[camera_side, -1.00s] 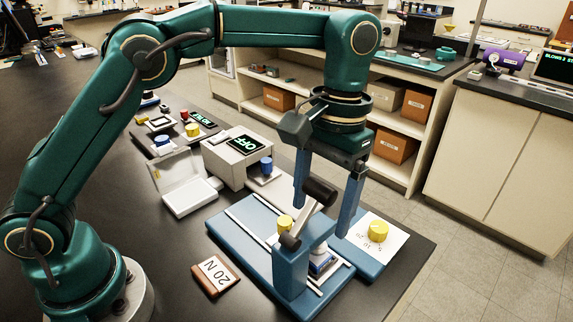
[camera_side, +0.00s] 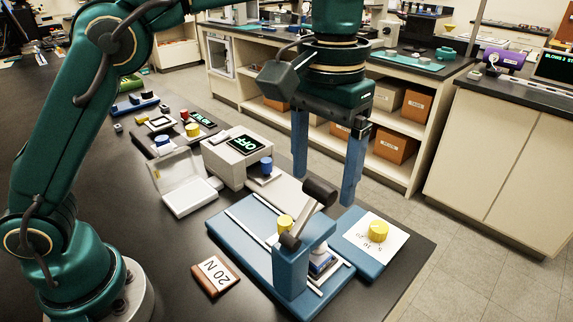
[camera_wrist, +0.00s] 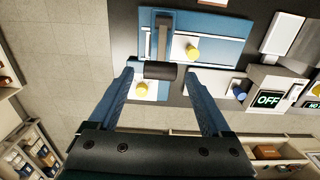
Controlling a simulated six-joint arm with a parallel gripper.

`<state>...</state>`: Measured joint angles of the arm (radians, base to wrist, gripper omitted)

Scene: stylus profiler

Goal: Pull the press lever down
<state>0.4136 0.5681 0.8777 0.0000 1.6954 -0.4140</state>
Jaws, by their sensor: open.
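The press lever (camera_side: 308,219) is a grey arm with a dark cylindrical handle (camera_side: 319,191), tilted up from the blue press post (camera_side: 290,268). In the wrist view the handle (camera_wrist: 153,70) lies across the space between my fingertips, beyond them. My gripper (camera_side: 325,190) is open and empty, with two blue fingers pointing down. In the side view it hangs above and behind the handle, and I see no contact. The press stands on a blue base plate (camera_side: 232,228) with a yellow knob (camera_side: 285,222) on it.
A blue block with a dial card and yellow knob (camera_side: 378,231) sits right of the press. A box with an "OFF" display (camera_side: 237,156) and an open white case (camera_side: 188,190) stand behind left. A "20 N" sign (camera_side: 214,277) lies in front. The bench's right edge is close.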

